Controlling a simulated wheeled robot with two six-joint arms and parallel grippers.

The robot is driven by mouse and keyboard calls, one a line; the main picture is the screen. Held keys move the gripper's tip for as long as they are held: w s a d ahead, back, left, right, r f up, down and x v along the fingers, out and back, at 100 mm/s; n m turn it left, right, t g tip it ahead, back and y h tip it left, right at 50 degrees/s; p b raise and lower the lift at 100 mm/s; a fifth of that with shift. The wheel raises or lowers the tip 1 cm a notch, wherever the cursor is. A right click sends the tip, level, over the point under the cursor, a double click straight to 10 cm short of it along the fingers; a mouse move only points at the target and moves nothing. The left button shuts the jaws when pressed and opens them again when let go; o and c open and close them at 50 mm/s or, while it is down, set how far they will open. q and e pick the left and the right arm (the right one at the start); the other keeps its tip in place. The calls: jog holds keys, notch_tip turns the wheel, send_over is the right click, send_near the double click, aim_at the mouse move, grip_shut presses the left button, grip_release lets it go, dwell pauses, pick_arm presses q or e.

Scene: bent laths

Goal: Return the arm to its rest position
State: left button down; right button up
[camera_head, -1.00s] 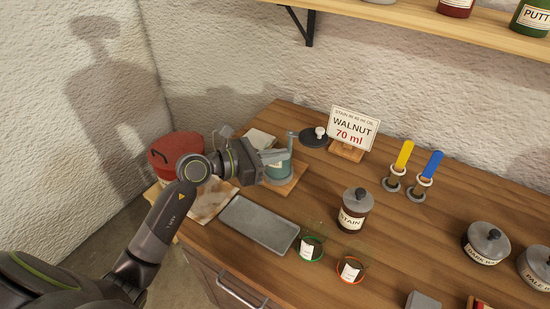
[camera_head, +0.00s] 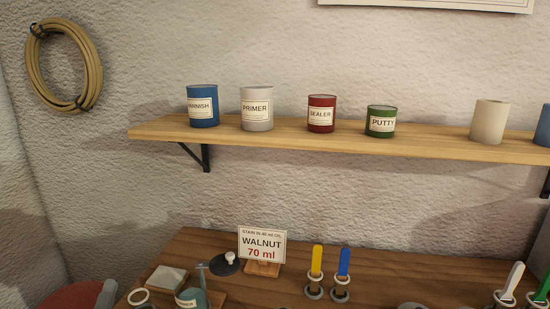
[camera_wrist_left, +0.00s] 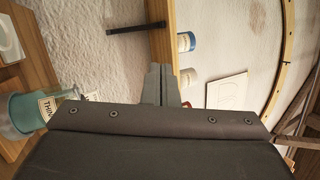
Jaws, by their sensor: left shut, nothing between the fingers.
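My left gripper (camera_wrist_left: 161,85) shows in the left wrist view, with its two grey fingers pressed together and nothing between them. It is in the air, with the wall and shelf beyond it. In the head view only a grey piece at the bottom left edge may belong to my left arm; the rest of that arm is out of frame. A teal pot (camera_wrist_left: 30,112) with a label starting "THIN" stands at the left of the wrist view, apart from the fingers. My right gripper is not in view.
A wooden shelf (camera_head: 400,144) with several cans runs along the wall above the wooden bench (camera_head: 400,275). On the bench are a "WALNUT 70 ml" sign (camera_head: 262,245), a black lid (camera_head: 224,264) and yellow-handled (camera_head: 316,261) and blue-handled (camera_head: 343,262) tools.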

pick_arm(q)
jog(key=s+a+f+n+g+y, duration=0.2)
jog(key=s+f+n+g, duration=0.1)
jog(key=f+n, duration=0.2)
jog(key=s+a+f+n+g+y, duration=0.2)
jog(key=s+f+n+g, duration=0.1)
jog(key=f+n+g, duration=0.1)
jog(key=s+a+f+n+g+y, duration=0.2)
jog(key=s+a+f+n+g, duration=0.1)
jog(key=f+n, duration=0.3)
jog(key=shift+s+g, duration=0.4)
jog(key=shift+g, duration=0.1)
jog(key=s+d+f+n+g+h, duration=0.25)
jog(key=s+d+f+g, duration=0.2)
jog(key=s, duration=0.35)
jog(key=s+d+f+n+g+h, duration=0.2)
jog(key=s+d+f+g+h, duration=0.15)
jog(key=s+f, duration=0.3)
notch_tip(320, 180, down, 24)
jog(key=a+f+g, duration=0.1)
jog(key=a, duration=0.1)
jog(key=s+d+f+g, duration=0.1)
jog(key=s+f, duration=1.3)
jog(key=s, duration=0.1)
jog(key=shift+s+f+g, duration=0.2)
jog(key=shift+f+g, duration=0.1)
jog(key=shift+f, duration=0.1)
